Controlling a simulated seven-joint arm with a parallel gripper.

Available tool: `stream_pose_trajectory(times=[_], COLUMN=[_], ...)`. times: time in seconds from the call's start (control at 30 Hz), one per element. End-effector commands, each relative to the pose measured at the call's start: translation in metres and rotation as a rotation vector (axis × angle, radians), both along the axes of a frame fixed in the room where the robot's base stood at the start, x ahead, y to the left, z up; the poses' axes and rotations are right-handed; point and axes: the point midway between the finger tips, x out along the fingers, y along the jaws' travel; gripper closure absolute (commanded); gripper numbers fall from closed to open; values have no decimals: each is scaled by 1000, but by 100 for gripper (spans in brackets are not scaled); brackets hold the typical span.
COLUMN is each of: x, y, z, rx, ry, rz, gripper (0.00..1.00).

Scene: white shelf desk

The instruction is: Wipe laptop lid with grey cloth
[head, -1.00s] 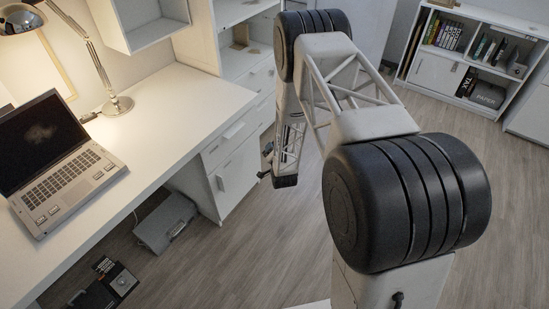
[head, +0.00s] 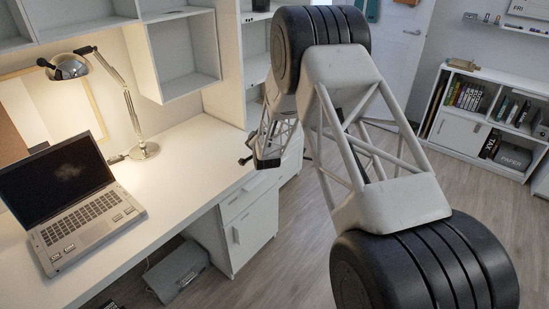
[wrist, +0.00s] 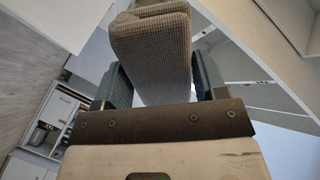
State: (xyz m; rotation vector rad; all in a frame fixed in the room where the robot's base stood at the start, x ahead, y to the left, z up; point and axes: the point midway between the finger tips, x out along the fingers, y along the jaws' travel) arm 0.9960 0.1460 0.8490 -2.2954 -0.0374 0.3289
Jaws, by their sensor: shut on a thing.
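The laptop (head: 87,222) stands open on the white desk at the left of the head view. Its dark screen (head: 45,190) faces the keyboard side and has a pale, blurry smudge (head: 70,172). In the wrist view my gripper (wrist: 163,85) is shut on the grey cloth (wrist: 155,55), a thick, folded, woven-looking piece between the two fingers. In the head view my arm's far end hangs near the desk's right end, apart from the laptop; the fingers and cloth are too small to make out there.
A lit desk lamp (head: 142,150) stands behind the laptop, with an open wall shelf (head: 183,60) above the desk. The desk top (head: 190,150) right of the laptop is clear. Drawers (head: 250,215) stand beneath its right end. A grey case (head: 178,272) lies on the floor.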

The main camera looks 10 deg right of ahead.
Motion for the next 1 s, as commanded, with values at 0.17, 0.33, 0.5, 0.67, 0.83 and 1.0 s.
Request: stream_pose_trajectory(times=[0.17, 0.33, 0.5, 0.67, 0.83, 1.0], x=[4, 1, -8, -19, -36, -56], y=[63, 121, 179, 232, 289, 345], z=[16, 24, 27, 30, 34, 37], rx=[11, 21, 30, 38, 47, 55], ry=[6, 10, 15, 21, 27, 34], rz=[49, 94, 139, 182, 229, 277], gripper=[62, 62, 62, 62, 62, 62])
